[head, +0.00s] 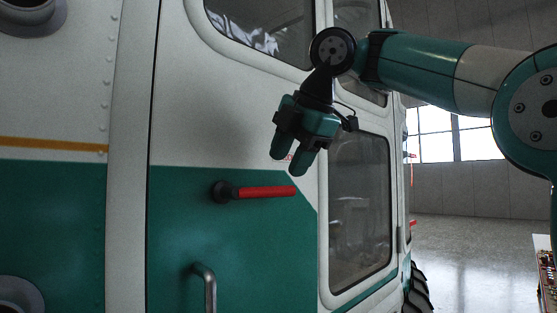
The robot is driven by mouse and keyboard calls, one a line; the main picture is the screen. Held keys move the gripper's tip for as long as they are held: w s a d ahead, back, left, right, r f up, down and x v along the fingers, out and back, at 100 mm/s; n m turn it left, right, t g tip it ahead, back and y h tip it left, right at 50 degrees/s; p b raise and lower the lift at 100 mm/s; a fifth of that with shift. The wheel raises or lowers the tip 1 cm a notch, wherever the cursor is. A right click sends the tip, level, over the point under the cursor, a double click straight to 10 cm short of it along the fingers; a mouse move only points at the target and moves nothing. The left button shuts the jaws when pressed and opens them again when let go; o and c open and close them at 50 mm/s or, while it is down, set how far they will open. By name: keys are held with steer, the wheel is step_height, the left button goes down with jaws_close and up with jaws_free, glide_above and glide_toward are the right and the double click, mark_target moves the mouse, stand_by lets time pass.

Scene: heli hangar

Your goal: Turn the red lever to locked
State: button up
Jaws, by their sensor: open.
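The red lever (266,192) is on the white and green door (180,245) of the helicopter. It lies about level, reaching right from its round black pivot (223,192). My gripper (290,164) is open and empty. Its two fingers point down, and in the picture they are just above the right end of the lever. I cannot tell how far they are from the door.
A grey bent grab handle (206,287) sticks out of the door below the lever. A dark window (359,200) is to the right of the door. Open hangar floor (470,250) lies at the right, with a cluttered table edge at the far right.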

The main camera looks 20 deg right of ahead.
steer(key=p+v, duration=0.7)
steer(key=v, duration=0.3)
steer(key=s+a+f+m+g+y+b, duration=0.1)
steer(key=s+a+f+m+g+b, duration=0.2)
steer(key=f, duration=0.9)
steer(key=s+a+f+m+g+y+b, duration=0.1)
steer(key=s+a+f+m+b, duration=0.3)
steer(key=f, duration=0.7)
steer(key=s+a+f+m+g+y+b, duration=0.1)
steer(key=s+a+f+m+b, duration=0.25)
steer(key=f, duration=0.85)
steer(key=s+d+f+m+g+b, duration=0.1)
steer(key=s+f+m, duration=0.3)
steer(key=f, duration=0.6)
steer(key=shift+s+f+g+h+b, duration=0.35)
steer(key=shift+s+b, duration=0.55)
steer(key=shift+s, duration=0.3)
